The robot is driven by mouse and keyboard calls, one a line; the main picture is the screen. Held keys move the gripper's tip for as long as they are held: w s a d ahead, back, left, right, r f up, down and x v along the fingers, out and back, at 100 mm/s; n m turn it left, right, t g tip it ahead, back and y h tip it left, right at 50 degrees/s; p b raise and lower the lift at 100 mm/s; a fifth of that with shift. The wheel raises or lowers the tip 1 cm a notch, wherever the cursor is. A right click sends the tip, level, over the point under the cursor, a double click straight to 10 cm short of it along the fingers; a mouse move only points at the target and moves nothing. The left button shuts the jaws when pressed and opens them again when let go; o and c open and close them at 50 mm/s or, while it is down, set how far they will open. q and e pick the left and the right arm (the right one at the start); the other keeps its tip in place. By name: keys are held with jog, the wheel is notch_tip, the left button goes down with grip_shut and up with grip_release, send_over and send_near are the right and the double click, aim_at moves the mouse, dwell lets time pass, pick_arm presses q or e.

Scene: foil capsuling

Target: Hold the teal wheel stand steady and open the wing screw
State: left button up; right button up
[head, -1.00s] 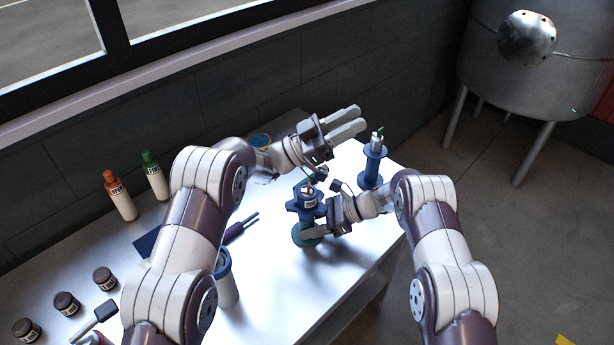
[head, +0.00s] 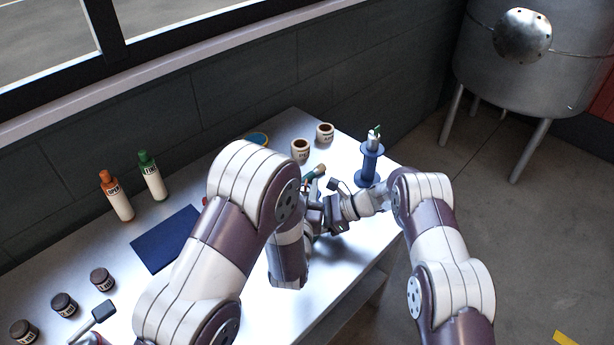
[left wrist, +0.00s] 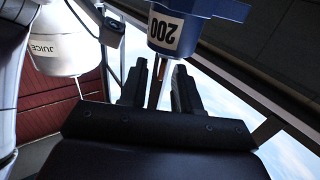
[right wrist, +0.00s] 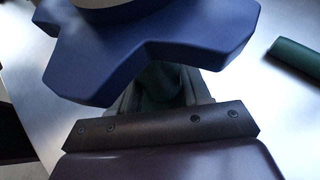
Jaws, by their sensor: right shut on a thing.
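The blue lobed wheel (right wrist: 150,50) fills the top of the right wrist view, with the dark teal stem (right wrist: 160,82) of its stand below it. My right gripper (right wrist: 160,100) is shut on that stem. In the left wrist view the wheel's blue body (left wrist: 172,30) shows its "200" label upside down. My left gripper (left wrist: 160,88) is open beside the wheel, its fingers a small gap apart. A thin brown upright piece shows between them; I cannot tell whether it is the wing screw or background.
A blue spool-shaped stand (head: 370,165) stands to the right. A navy mat (head: 166,239), orange bottle (head: 116,196), green bottle (head: 152,176) and small dark jars (head: 64,304) are to the left.

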pick_arm(q)
jog(key=shift+w+d, duration=0.15)
jog(key=shift+w, duration=0.8)
jog(key=shift+w+d, duration=0.1)
jog(key=shift+w, duration=0.8)
grip_shut()
jog(key=shift+m+h, duration=0.4)
jog(key=shift+h, duration=0.2)
jog(key=m+h, duration=0.1)
jog(key=h, duration=0.1)
jog(key=m+g+h, duration=0.1)
jog(key=shift+d+m+g+h, duration=0.2)
jog(key=shift+m+g+h, duration=0.1)
jog(key=shift+h, duration=0.1)
jog(key=shift+s+d+m+g+h, duration=0.1)
jog(key=shift+d+m+g+h, duration=0.05)
jog(key=shift+m+g+h, duration=0.75)
jog(key=shift+s+d+m+g+h, duration=0.15)
jog(key=shift+m+g+h, duration=0.4)
jog(key=shift+h, duration=0.65)
jog(key=shift+m+h, duration=0.3)
jog(key=shift+m, duration=0.05)
